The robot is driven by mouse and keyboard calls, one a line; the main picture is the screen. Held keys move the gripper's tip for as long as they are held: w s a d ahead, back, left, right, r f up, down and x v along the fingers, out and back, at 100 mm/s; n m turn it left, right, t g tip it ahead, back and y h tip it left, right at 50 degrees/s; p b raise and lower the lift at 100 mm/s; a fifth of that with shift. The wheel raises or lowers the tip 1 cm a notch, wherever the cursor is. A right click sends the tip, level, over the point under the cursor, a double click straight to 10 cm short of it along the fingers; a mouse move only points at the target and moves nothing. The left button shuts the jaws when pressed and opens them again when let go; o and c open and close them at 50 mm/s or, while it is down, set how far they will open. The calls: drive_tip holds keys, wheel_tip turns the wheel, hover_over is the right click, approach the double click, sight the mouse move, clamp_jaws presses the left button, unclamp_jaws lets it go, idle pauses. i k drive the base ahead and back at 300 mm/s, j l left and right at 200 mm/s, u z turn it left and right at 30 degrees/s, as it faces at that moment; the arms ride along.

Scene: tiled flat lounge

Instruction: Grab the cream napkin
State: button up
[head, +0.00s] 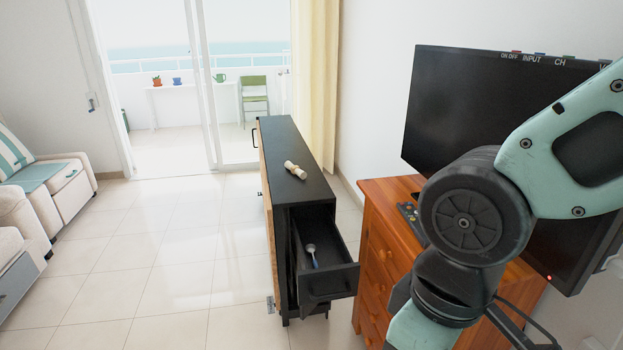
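A small cream rolled object (295,170), which looks like the cream napkin, lies on top of the long black cabinet (285,140), nearer its front end. It rests at a slant and nothing covers it. My arm comes in from the right edge and bends down in front of the wooden dresser. Its lower end runs out of the bottom of the head view, so my gripper is not seen.
A drawer (330,285) at the cabinet's near end is pulled open, with a spoon (312,254) inside. A wooden dresser (377,255) with a TV (470,105) stands at right. A sofa (65,185) stands at left. The tiled floor (165,270) between is clear.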

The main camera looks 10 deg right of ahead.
sight(295, 169)
drive_tip(key=i+u, duration=0.15)
drive_tip(key=i, duration=0.35)
drive_tip(key=i+j+z, duration=0.2)
drive_tip(key=z, duration=0.15)
drive_tip(key=i+j+z, duration=0.15)
drive_tip(key=z, duration=0.25)
drive_tip(key=i+j+z, duration=0.1)
drive_tip(key=j, duration=0.3)
drive_tip(key=i+j, duration=0.2)
drive_tip(key=j, duration=0.2)
drive_tip(key=i+j+z, duration=0.15)
drive_tip(key=j, duration=0.3)
drive_tip(key=i+j+z, duration=0.1)
drive_tip(key=j, duration=0.3)
drive_tip(key=i+j, duration=0.15)
drive_tip(key=j, duration=0.3)
drive_tip(key=i+j, duration=0.1)
drive_tip(key=j, duration=0.25)
drive_tip(key=i+j, duration=0.1)
drive_tip(key=j, duration=0.2)
drive_tip(key=i+j, duration=0.1)
drive_tip(key=j, duration=0.25)
drive_tip(key=z, duration=0.05)
